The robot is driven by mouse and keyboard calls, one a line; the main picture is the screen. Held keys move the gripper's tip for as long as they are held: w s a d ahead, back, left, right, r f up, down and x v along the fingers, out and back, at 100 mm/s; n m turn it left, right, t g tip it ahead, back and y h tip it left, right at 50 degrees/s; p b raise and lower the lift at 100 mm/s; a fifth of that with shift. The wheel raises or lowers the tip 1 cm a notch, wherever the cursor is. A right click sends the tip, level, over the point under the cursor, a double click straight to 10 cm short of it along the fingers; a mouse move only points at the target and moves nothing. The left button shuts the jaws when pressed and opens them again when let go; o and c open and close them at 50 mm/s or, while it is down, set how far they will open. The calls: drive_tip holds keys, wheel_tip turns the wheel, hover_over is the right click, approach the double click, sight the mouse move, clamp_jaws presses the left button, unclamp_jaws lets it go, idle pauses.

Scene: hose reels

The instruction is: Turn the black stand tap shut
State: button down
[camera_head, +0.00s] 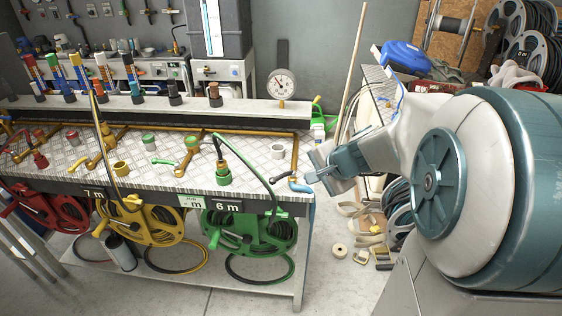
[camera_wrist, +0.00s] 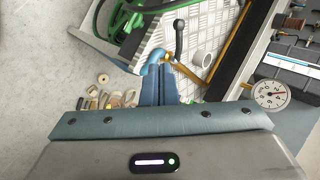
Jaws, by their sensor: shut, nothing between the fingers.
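The black stand tap's lever (camera_head: 281,178) is at the right front end of the bench, above a blue bent outlet (camera_head: 299,187) on a brass pipe. In the wrist view the black lever (camera_wrist: 179,40) with its round knob points up in the picture, and the blue outlet (camera_wrist: 154,60) is to its left. My gripper (camera_head: 308,172) is just right of the tap, close to the outlet. In the wrist view the fingers (camera_wrist: 158,70) are together and empty, their tips beside the outlet and the lever's base. Whether they touch either cannot be told.
The checker-plate bench (camera_head: 230,175) carries brass pipes, a green tap (camera_head: 222,175) and a white ring (camera_head: 278,151). Red, yellow and green hose reels (camera_head: 250,230) hang at its front. A gauge (camera_head: 282,84) stands behind. Loose fittings (camera_head: 355,225) lie on the floor at right.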

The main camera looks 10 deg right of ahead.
sight(283, 176)
drive_tip(key=w+r+x, duration=0.1)
drive_tip(key=x, duration=1.2)
drive_tip(key=shift+w+a+r+b, duration=0.25)
drive_tip(key=shift+w+a+b, duration=0.05)
drive_tip(key=shift+w, duration=0.15)
drive_tip(key=shift+m, duration=0.3)
